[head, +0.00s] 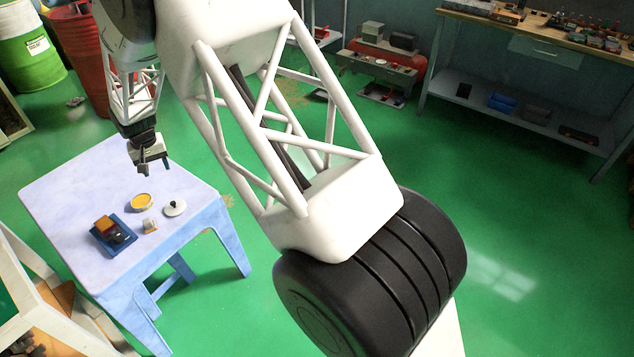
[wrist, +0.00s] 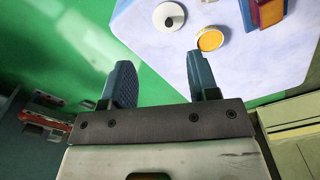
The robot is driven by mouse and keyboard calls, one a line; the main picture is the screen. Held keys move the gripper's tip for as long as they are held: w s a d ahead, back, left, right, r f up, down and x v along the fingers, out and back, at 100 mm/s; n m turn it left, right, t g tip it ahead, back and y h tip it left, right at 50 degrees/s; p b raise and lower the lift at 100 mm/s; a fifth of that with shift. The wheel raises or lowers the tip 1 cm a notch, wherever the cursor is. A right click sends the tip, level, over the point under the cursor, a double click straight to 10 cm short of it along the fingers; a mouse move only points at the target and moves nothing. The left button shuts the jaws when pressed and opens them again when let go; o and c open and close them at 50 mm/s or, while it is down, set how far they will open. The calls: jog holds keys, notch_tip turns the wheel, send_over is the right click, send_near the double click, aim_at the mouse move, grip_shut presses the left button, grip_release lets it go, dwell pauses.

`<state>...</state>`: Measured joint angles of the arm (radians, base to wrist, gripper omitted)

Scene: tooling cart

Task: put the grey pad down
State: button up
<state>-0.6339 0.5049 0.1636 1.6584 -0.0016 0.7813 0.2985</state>
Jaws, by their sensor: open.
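My gripper (head: 153,170) hangs above the far part of the pale blue table (head: 75,180). In the wrist view its two dark fingers (wrist: 159,62) stand wide apart with nothing between them. I cannot pick out a grey pad for certain in either view. A small grey and tan piece (head: 150,226) lies on the table near a blue tray (head: 127,236) that holds an orange and dark block (head: 106,227). My gripper is apart from all of these.
A round yellow-topped tin (head: 141,202) and a white disc with a black knob (head: 175,208) stand on the table. The wrist view also shows the tin (wrist: 210,40) and disc (wrist: 162,22). The table's left and far parts are clear. Red (head: 80,50) and green (head: 25,50) drums stand behind.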

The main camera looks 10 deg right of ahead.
jog(key=s+d+r+m, duration=0.1)
jog(key=s+d+r, duration=0.4)
jog(key=d+r, duration=0.45)
jog(key=s+d+r+t, duration=0.1)
jog(key=s+d+r, duration=0.4)
jog(key=d, duration=0.8)
jog(key=s+d+r+m, duration=0.1)
jog(key=s+d+r, duration=0.3)
jog(key=d+r, duration=0.6)
jog(key=s+d+m, duration=0.1)
jog(key=s+d, duration=0.9)
jog(key=s, duration=0.4)
jog(key=s+d+m+t, duration=0.1)
jog(key=s+d, duration=1)
jog(key=s, duration=0.4)
jog(key=shift+s+d+r, duration=0.2)
jog(key=shift+d+r, duration=0.05)
jog(key=shift+r, duration=0.2)
jog(key=shift+o, duration=0.4)
jog(key=shift+w, duration=0.1)
